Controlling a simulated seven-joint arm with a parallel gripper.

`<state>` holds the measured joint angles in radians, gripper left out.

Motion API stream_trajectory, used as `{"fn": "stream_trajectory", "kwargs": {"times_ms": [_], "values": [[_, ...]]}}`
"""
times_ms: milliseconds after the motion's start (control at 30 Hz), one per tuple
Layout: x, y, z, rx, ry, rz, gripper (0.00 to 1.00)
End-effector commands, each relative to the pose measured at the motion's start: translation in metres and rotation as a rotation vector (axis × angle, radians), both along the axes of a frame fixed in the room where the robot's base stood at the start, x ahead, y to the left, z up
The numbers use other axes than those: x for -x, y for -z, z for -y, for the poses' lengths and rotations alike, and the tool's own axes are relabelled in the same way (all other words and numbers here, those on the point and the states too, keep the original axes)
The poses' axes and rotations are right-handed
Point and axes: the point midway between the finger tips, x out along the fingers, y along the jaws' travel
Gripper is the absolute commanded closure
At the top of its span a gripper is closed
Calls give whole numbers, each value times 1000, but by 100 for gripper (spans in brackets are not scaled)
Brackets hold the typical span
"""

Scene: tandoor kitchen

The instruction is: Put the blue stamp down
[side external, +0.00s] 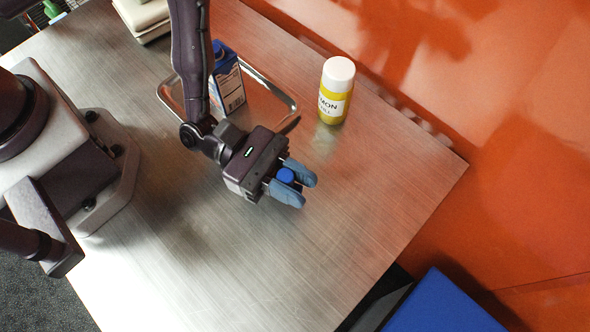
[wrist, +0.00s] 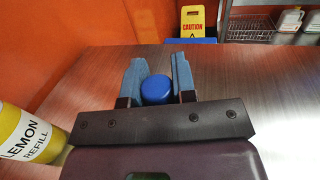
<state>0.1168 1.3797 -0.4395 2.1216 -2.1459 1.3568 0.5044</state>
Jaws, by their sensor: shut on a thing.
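The blue stamp (side external: 286,176) is a small round blue piece held between the two blue-grey fingers of my gripper (side external: 291,182). In the wrist view the stamp (wrist: 156,89) shows its rounded blue top between the fingertips of my gripper (wrist: 158,80). The gripper is shut on it over the bare metal table (side external: 340,215). The stamp's lower part is hidden, and I cannot tell whether it touches the table.
A yellow lemon refill bottle (side external: 336,90) with a white cap stands behind the gripper; it is at the left in the wrist view (wrist: 25,135). A metal tray (side external: 283,92) holds a blue carton (side external: 228,82). The table right of and below the gripper is clear.

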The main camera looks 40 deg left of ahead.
Motion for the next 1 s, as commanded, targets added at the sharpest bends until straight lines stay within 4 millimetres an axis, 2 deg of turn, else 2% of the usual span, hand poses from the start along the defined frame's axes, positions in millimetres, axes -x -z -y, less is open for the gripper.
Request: {"fn": "stream_trajectory", "kwargs": {"times_ms": [100, 200, 600, 633, 700, 733, 1000], "values": [[1, 19, 1, -1, 1, -3, 98], [1, 28, 0, -1, 2, -2, 98], [1, 33, 0, 0, 2, -3, 98], [0, 33, 0, -1, 2, -2, 70], [0, 32, 0, -1, 2, -2, 54], [0, 32, 0, -1, 2, -2, 49], [0, 32, 0, -1, 2, -2, 49]]}}
